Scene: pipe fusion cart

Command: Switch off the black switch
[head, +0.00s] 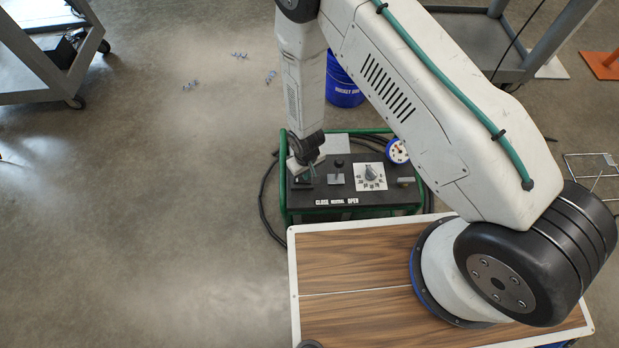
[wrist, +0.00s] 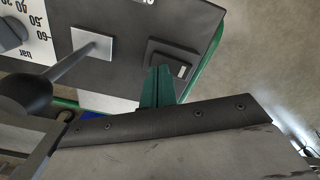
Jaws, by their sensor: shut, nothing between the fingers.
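The black switch (wrist: 174,57) is a dark rocker in a raised square housing with a small white mark, near the panel's edge in the wrist view. In the head view it is at the left end of the dark control panel (head: 330,199), partly hidden by my gripper. My gripper (wrist: 160,74) has green fingers, shut and empty, with their tips overlapping the near edge of the switch housing in the wrist view. I cannot tell whether they touch it. In the head view my gripper (head: 311,175) points down over the panel's left end.
A lever with a black ball knob (wrist: 25,95) stands beside the switch. The panel also has a rotary dial (head: 371,176) and a round gauge (head: 398,151). A green frame (head: 284,190) surrounds the cart. A blue bucket (head: 343,88) stands behind.

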